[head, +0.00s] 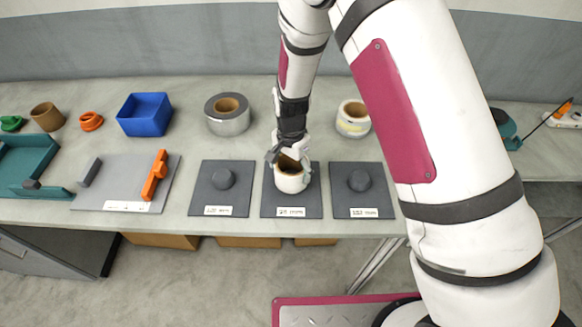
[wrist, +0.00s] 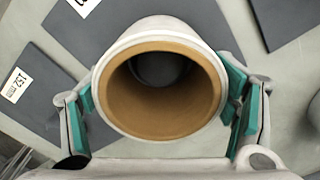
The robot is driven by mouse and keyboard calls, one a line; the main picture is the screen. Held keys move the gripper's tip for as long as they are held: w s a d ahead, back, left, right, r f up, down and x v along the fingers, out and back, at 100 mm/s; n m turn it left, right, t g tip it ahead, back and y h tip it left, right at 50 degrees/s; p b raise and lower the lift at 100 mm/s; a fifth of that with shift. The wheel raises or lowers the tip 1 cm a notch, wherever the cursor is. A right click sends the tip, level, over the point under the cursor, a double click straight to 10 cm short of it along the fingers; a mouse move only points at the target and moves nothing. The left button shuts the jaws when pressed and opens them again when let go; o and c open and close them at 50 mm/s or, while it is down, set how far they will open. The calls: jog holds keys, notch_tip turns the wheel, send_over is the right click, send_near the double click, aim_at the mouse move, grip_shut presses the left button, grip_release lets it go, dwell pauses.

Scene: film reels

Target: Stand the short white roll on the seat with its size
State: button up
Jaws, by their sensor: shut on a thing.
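My gripper (head: 290,165) is shut on the short white roll (head: 291,183), which has a brown core. In the wrist view the roll (wrist: 108,58) sits between the teal finger pads, its open end facing the camera. It is over the middle grey seat (head: 268,208), and that seat's knob is hidden in the head view. Through the core a dark rounded shape shows. I cannot tell whether the roll touches the plate. The left seat (head: 210,203) and right seat (head: 340,205) have bare knobs. One label (wrist: 16,85) in the wrist view reads 152.
A silver roll (head: 228,121) and another pale roll (head: 352,125) stand behind the seats. A grey board (head: 120,180) with an orange piece lies left of the seats.

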jog(key=shift+f, duration=0.4)
jog(key=o, duration=1.2)
jog(key=shift+r+p, duration=1.45)
jog(key=shift+r, duration=4)
